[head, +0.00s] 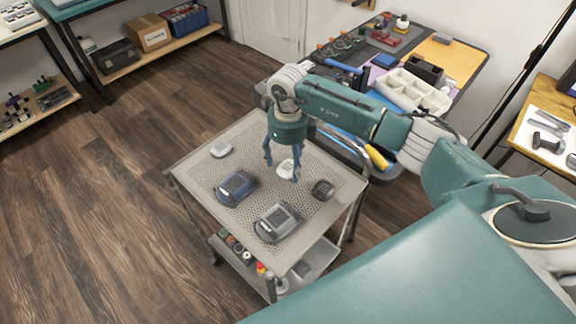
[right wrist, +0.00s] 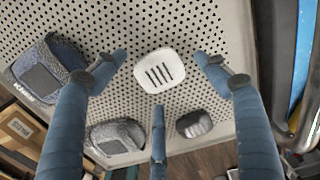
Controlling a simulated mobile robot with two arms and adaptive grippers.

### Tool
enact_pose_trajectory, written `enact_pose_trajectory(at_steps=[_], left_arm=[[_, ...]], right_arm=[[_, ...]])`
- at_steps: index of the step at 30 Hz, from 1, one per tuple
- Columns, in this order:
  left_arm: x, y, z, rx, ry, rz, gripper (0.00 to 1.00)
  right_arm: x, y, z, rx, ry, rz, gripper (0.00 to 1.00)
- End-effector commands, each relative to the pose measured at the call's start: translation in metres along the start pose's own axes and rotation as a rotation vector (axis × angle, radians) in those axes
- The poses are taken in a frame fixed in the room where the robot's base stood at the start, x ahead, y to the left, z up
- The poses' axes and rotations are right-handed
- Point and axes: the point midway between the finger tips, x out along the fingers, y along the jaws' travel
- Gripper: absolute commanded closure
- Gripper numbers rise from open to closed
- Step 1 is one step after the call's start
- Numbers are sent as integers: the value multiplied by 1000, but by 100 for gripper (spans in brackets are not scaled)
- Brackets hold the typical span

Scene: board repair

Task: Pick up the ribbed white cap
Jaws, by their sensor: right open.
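The ribbed white cap (head: 286,167) lies on the perforated top of a grey cart, with dark slots across its face. In the right wrist view the cap (right wrist: 159,71) is near the upper middle, fully visible. My right gripper (head: 281,170) is open and points down over the cap. In the right wrist view its three blue fingers stand spread around the cap, and none visibly touches it. In the head view one finger partly crosses in front of the cap's area. My left gripper is not in view.
On the cart (head: 180,178) sit a blue-grey device (head: 236,187), a grey device (head: 278,223), a dark ribbed cap (head: 322,189) and a smooth whitish cap (head: 221,149). A crowded workbench with a white divided tray (head: 412,91) stands behind. Bare cart top lies between the items.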

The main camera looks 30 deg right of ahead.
Motion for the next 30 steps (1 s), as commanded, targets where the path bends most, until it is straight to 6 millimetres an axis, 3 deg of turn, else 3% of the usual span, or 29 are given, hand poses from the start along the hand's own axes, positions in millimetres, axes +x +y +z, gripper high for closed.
enact_pose_trajectory(at_steps=[3, 10, 16, 17, 30], left_arm=[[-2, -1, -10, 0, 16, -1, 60], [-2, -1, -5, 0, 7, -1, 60], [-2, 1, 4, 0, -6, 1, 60], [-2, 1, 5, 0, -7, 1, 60], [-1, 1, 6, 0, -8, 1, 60]], right_arm=[[10, 1, 0, -2, 0, 1, 27], [11, 0, 0, -2, -1, 0, 27], [11, 0, 0, -1, -1, 0, 65], [11, 0, 0, -1, -1, 0, 67], [7, 0, 1, -1, -2, 0, 67]])
